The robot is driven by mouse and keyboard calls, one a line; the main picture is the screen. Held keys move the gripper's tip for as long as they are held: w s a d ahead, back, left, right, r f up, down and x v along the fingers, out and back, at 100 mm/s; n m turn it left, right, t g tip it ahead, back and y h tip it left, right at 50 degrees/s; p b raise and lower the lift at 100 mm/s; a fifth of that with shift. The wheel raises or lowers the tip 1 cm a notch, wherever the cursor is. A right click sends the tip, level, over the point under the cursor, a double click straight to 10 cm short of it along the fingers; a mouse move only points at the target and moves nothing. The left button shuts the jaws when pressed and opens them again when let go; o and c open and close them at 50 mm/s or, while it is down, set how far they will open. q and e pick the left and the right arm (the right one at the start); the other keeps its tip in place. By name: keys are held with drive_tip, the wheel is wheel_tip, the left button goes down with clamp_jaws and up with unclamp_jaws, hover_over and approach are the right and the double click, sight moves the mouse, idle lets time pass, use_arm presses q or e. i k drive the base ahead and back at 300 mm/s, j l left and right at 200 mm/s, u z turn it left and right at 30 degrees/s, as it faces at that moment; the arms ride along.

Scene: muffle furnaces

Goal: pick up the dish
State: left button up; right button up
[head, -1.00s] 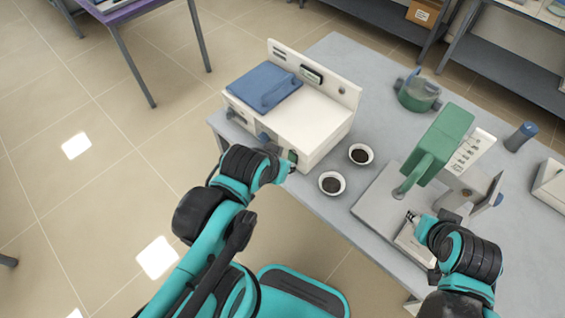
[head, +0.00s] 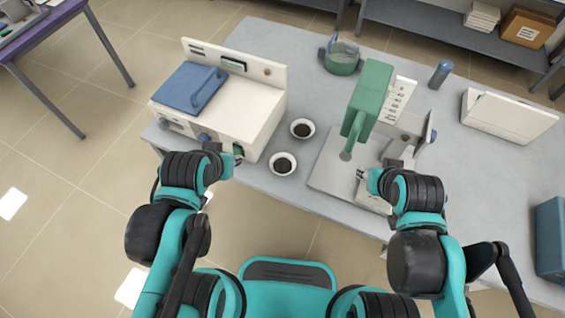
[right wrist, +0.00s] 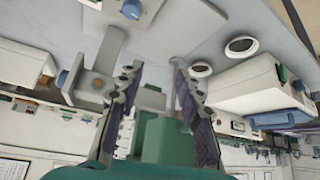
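Two small round white dishes with dark contents stand on the grey table between the furnace and the green device. The far dish (head: 302,128) and the near dish (head: 283,163) also show in the right wrist view, as one dish (right wrist: 241,46) and another (right wrist: 200,69). My left gripper (head: 237,158) is at the furnace's front right corner, left of the near dish; its fingers are too small to read. My right gripper (head: 361,174) is over the green device's base, right of both dishes. In the right wrist view its fingers (right wrist: 157,100) are apart with nothing held between them.
The white furnace (head: 240,105) with a blue lid (head: 190,88) stands left. The green device (head: 369,95) stands on a grey base right of the dishes. A green round vessel (head: 341,60), a blue-grey cylinder (head: 440,73) and a white case (head: 508,120) stand farther back and right.

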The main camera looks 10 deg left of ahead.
sight(281, 164)
drive_tip(key=j+z, duration=0.1)
drive_tip(key=j, duration=0.35)
drive_tip(key=k+j+z, duration=0.1)
drive_tip(key=j, duration=0.4)
drive_tip(key=j+z, duration=0.1)
drive_tip(key=j, duration=0.35)
drive_tip(key=k+j+z, duration=0.1)
drive_tip(key=j, duration=0.35)
drive_tip(key=k+j+z, duration=0.1)
drive_tip(key=j, duration=0.3)
drive_tip(key=i+l+u, duration=0.2)
drive_tip(key=l, duration=0.4)
drive_tip(key=l+u, duration=0.25)
drive_tip(key=l, duration=0.3)
